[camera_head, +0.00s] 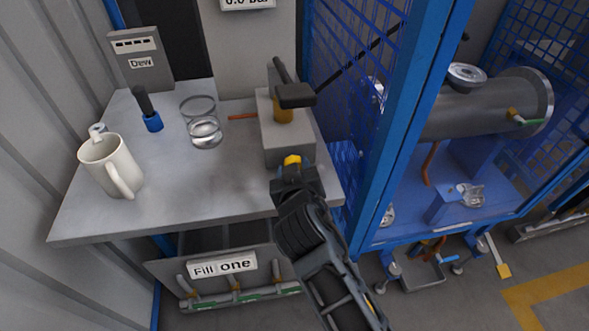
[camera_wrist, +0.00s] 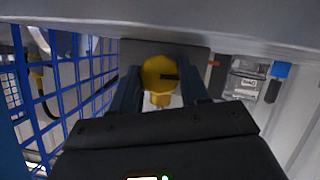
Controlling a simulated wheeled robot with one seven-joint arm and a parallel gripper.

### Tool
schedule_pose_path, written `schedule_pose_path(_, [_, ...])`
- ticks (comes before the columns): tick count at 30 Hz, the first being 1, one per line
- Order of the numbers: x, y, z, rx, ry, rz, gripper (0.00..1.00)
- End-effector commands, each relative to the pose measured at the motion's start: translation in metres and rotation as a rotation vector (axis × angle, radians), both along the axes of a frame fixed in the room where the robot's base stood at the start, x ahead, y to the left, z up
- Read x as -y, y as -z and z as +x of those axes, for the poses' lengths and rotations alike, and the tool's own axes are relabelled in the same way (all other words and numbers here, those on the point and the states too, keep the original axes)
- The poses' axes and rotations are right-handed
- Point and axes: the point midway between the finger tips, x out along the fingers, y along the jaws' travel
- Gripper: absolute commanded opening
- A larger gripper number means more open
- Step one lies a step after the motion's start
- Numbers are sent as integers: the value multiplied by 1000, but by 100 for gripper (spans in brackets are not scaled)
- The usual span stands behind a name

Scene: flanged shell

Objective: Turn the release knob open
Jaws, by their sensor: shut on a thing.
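The yellow release knob (camera_head: 292,160) sits low on the front of a grey block (camera_head: 290,143) at the right side of the bench. It also shows in the wrist view (camera_wrist: 160,73), round with a dark mark to the right of its middle. My gripper (camera_head: 293,172) is at the front of the block, shut on the knob. In the wrist view its two dark fingers (camera_wrist: 161,86) stand on either side of the knob. My gripper hides much of the knob in the head view.
A black-handled valve (camera_head: 297,95) tops the block. A glass (camera_head: 203,122), a white mug (camera_head: 112,163) and a blue-based black piece (camera_head: 152,119) stand on the bench (camera_head: 190,185). A blue mesh cage (camera_head: 385,130) stands close on the right. A "Fill one" panel (camera_head: 222,268) hangs below.

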Motion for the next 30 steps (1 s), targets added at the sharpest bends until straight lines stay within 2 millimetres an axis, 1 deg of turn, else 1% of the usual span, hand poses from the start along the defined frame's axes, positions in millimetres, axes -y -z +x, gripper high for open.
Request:
schedule_pose_path(5, [0, -1, 0, 2, -1, -1, 15])
schedule_pose_path(6, [0, -1, 0, 2, -1, -1, 49])
schedule_pose_path(13, [0, 0, 0, 1, -1, -1, 71])
schedule_pose_path(20, [0, 0, 0, 1, -1, 1, 71])
schedule_pose_path(23, [1, -2, -6, -1, -1, 1, 71])
schedule_pose_path(26, [2, -6, -17, 0, -1, 4, 71])
schedule_pose_path(30, [6, -15, -39, 0, -1, 4, 71])
